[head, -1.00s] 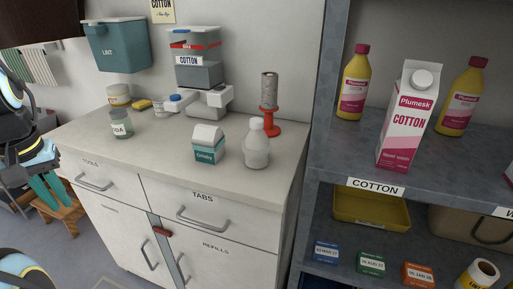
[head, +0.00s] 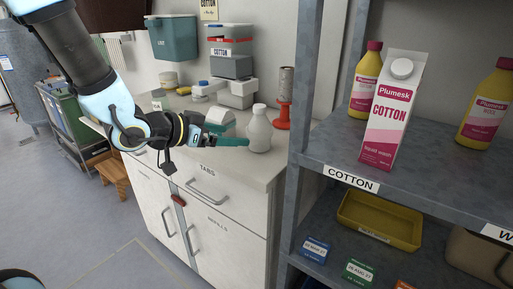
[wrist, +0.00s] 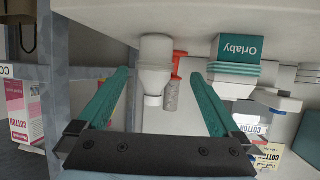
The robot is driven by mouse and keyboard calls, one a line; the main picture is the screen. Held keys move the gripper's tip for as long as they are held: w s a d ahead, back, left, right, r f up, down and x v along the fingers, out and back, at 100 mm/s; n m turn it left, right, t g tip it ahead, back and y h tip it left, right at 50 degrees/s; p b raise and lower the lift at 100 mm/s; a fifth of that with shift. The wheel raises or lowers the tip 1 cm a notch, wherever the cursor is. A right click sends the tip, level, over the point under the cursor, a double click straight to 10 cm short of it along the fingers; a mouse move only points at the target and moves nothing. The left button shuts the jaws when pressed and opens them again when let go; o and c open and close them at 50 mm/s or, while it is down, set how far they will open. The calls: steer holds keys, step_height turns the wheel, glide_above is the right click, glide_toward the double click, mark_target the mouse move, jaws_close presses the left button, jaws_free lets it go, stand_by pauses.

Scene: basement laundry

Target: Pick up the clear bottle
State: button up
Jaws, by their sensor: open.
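The clear bottle (head: 259,131), pale and translucent with a whitish cap, stands upright on the counter near its right end. My gripper (head: 240,141) reaches in from the left over the counter, its teal fingertips close to the bottle's left side. In the upside-down wrist view, the open fingers (wrist: 160,78) spread to either side of the bottle (wrist: 154,66), with nothing held. Whether the tips have reached the bottle's sides, I cannot tell.
A red stand with a grey roll (head: 284,100) is just behind the bottle. A metal shelf (head: 312,150) rises to the right.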

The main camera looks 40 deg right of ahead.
mark_target(260, 137)
steer(key=x, duration=0.4)
steer(key=shift+s+d, duration=0.25)
steer(key=shift+s, duration=0.1)
steer(key=shift+p+x, duration=0.6)
steer(key=shift+x, duration=2.6)
steer(key=c, duration=1.3)
